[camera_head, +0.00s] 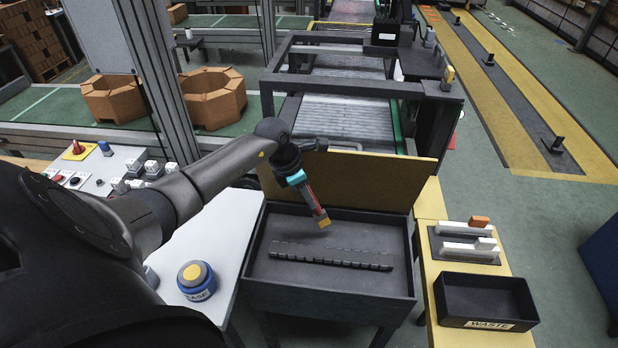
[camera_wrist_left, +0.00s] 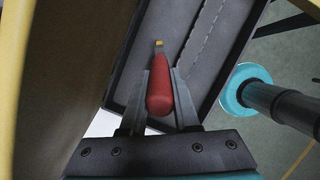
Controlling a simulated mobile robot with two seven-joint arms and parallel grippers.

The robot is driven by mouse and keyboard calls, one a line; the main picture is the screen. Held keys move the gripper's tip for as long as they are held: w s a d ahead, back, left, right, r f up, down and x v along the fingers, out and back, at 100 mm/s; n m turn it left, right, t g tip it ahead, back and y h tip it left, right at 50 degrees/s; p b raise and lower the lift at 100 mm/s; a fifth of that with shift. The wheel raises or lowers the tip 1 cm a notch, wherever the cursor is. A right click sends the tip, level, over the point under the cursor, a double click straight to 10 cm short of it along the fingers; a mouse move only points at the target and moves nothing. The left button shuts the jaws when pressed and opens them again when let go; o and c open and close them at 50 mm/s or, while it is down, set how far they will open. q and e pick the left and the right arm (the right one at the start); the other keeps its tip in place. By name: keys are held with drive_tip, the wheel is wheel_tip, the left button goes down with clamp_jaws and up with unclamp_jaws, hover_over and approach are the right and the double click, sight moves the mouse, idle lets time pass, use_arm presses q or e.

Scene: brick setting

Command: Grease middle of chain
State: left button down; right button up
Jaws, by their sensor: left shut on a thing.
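The dark chain (camera_head: 330,256) lies stretched across the floor of a shallow dark tray (camera_head: 262,285). It also shows in the left wrist view (camera_wrist_left: 203,42) along the tray. My left gripper (camera_head: 305,190) is above the back of the tray, shut on a red-handled brush (camera_head: 316,208). The brush's yellow tip points down toward the tray, behind the chain in the picture and apparently apart from it. In the left wrist view the brush (camera_wrist_left: 160,92) sits between both fingers (camera_wrist_left: 161,100). A blue grease pot (camera_head: 196,280) with a yellow top stands left of the tray. My right gripper is out of view.
A brown upright panel (camera_head: 360,180) stands behind the tray. To the right, a yellow table (camera_head: 440,270) bears a black waste bin (camera_head: 487,295) and a holder with white-handled items (camera_head: 465,248). The white table (camera_head: 215,235) with the pot is at the left. A conveyor (camera_head: 343,115) lies behind.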

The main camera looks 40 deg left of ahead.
use_arm(q)
drive_tip(key=shift+w+p+v, duration=0.25)
drive_tip(key=shift+p+v, duration=0.15)
drive_tip(key=shift+v, duration=0.8)
drive_tip(key=shift+d+r+p, duration=0.15)
drive_tip(key=shift+r+p, duration=0.5)
drive_tip(key=shift+r, duration=0.65)
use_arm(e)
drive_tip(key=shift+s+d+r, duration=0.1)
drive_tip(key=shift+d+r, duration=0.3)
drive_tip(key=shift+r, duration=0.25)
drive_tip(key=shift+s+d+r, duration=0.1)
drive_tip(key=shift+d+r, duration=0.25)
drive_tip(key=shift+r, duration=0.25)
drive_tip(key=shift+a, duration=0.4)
use_arm(q)
drive_tip(key=shift+w, duration=0.1)
